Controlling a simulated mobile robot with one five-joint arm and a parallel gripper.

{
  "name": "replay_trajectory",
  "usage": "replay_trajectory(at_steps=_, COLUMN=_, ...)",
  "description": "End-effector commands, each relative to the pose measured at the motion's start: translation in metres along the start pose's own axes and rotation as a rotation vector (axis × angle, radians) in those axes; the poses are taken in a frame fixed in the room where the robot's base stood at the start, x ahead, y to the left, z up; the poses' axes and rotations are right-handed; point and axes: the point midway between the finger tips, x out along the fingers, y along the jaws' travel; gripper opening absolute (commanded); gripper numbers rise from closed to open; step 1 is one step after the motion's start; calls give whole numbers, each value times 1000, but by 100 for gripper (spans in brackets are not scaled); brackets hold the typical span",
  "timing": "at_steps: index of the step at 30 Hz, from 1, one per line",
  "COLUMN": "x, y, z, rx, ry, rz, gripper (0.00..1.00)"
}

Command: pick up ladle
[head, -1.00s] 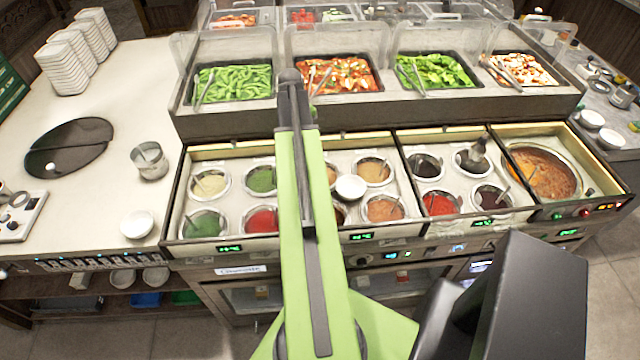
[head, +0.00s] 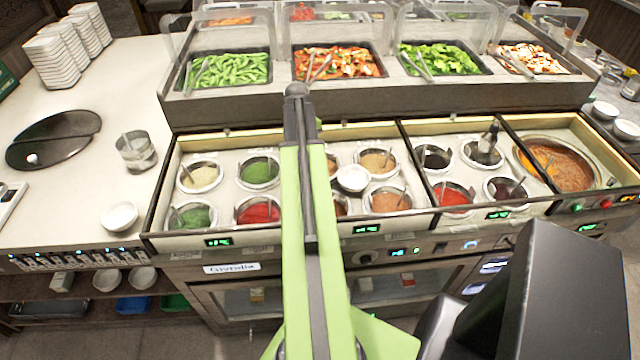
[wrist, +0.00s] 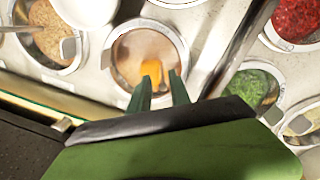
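In the wrist view my gripper (wrist: 160,92) is open, its two dark green fingers apart over a round well (wrist: 123,48) of tan-brown sauce. An orange piece (wrist: 150,72) shows in the well just beyond the gap between the fingertips; I cannot tell whether it is part of a ladle. No ladle is clearly held. In the head view this well (head: 332,166) is partly hidden by my arm, and the gripper is hidden behind it. A neighbouring tan well (wrist: 45,40) holds a metal ladle (wrist: 68,48).
A white bowl (head: 353,178) stands among the middle wells, close to the gripper; it also shows in the wrist view (wrist: 88,8). A metal divider (wrist: 235,45) runs beside the well. Red (head: 258,210) and green (head: 258,171) sauce wells lie left of my arm.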

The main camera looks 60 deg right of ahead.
Motion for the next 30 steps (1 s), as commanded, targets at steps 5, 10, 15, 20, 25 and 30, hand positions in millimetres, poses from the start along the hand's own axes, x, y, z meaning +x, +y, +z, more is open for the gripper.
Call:
replay_trajectory(at_steps=5, x=12, y=-1, z=-2, rx=0, ry=0, rz=0, gripper=24)
replay_trajectory(at_steps=10, x=43, y=-4, z=-8, rx=0, ry=0, rz=0, gripper=24)
replay_trajectory(at_steps=15, x=53, y=-4, z=-7, rx=-1, ry=0, rz=0, gripper=24)
replay_trajectory(at_steps=20, x=50, y=-4, z=-7, rx=-1, ry=0, rz=0, gripper=24)
replay_trajectory(at_steps=25, x=50, y=-4, z=-7, rx=-1, ry=0, rz=0, gripper=2)
replay_trajectory(at_steps=30, x=50, y=-4, z=-7, rx=-1, ry=0, rz=0, gripper=0)
